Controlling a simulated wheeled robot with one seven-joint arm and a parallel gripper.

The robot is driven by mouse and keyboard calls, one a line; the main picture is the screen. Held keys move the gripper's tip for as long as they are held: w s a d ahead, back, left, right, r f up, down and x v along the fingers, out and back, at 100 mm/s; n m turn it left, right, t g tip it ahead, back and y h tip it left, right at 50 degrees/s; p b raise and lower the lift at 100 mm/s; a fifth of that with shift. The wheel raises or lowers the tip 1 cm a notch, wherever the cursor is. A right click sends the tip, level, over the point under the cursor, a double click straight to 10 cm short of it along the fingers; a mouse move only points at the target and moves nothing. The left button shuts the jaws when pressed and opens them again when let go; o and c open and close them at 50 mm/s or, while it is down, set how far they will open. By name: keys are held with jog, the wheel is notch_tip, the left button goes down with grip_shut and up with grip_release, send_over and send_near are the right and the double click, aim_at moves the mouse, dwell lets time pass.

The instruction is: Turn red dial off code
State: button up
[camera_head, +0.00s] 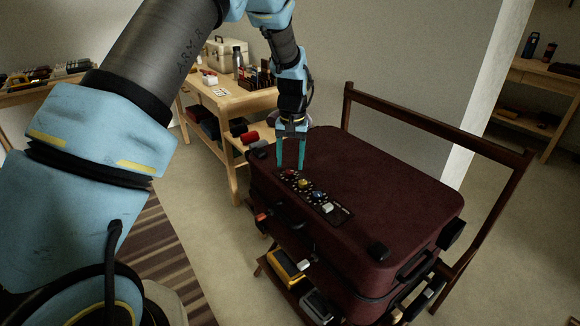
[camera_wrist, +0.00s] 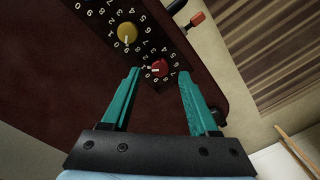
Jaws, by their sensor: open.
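The red dial (camera_wrist: 159,68) sits at the near end of a black panel of numbered dials on a dark red suitcase (camera_head: 380,190). A small white mark shows on the dial's left edge in the wrist view. My gripper (camera_head: 291,166) points down over that end of the panel. It is open and empty, with its teal fingertips on either side of the red dial in the wrist view (camera_wrist: 159,73). I cannot tell whether they touch it. A yellow dial (camera_wrist: 127,33) is just beyond, also in the head view (camera_head: 303,183).
The suitcase rests on a wooden stand (camera_head: 435,124) with a raised rail. A wooden workbench (camera_head: 235,102) with tools stands behind my gripper. A striped rug (camera_head: 165,255) lies left.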

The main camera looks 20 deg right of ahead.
aim_at(291, 171)
notch_tip(291, 171, up, 9)
jog(key=b, duration=0.1)
jog(key=shift+d+f, duration=0.15)
jog(key=shift+f, duration=0.05)
dwell(0.4)
jog(key=a+r+n+p, duration=0.1)
jog(key=a+r+n, duration=0.2)
jog(key=a, duration=1.9)
jog(key=s+a+n, duration=0.1)
jog(key=s+a, duration=0.4)
jog(key=a, duration=0.2)
jog(key=s+a+n+t, duration=0.1)
jog(key=s+a, duration=0.5)
jog(key=a, duration=0.2)
jog(key=shift+a+n+h+p, duration=0.25)
jog(key=shift+n+h+p, duration=0.05)
jog(key=shift+p, duration=0.15)
